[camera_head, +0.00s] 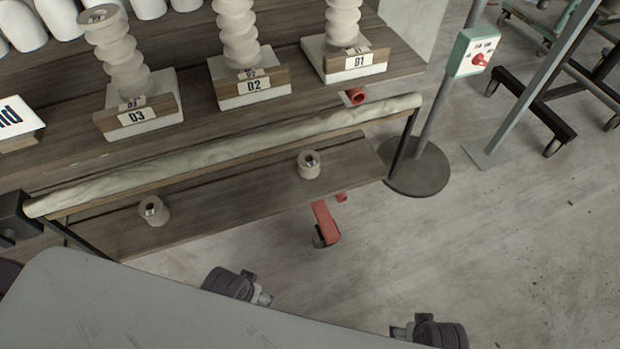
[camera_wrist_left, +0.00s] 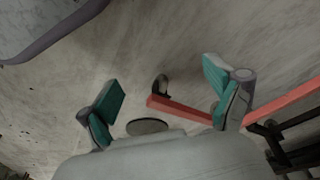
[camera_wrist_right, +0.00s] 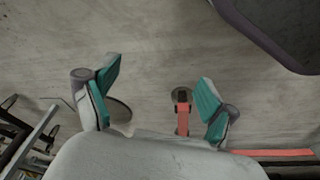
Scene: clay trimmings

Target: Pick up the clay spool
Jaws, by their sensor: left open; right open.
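Two small pale clay spools with dark centre holes are in the head view, on the lower wooden shelf. One spool (camera_head: 152,211) stands at the left and another spool (camera_head: 310,165) farther right; I cannot tell which one is meant. My left gripper (camera_wrist_left: 163,85) is open and empty in the left wrist view, its teal-padded fingers apart over the floor. My right gripper (camera_wrist_right: 160,80) is open and empty in the right wrist view, also over bare floor. Neither wrist view shows a spool. The fingertips are not visible in the head view.
A long clay-covered bar (camera_head: 235,155) runs in front of the upper shelf, above the spools. Ribbed clay columns stand on labelled bases (camera_head: 250,88) behind it. A red caster bracket (camera_head: 326,222) shows below the shelf.

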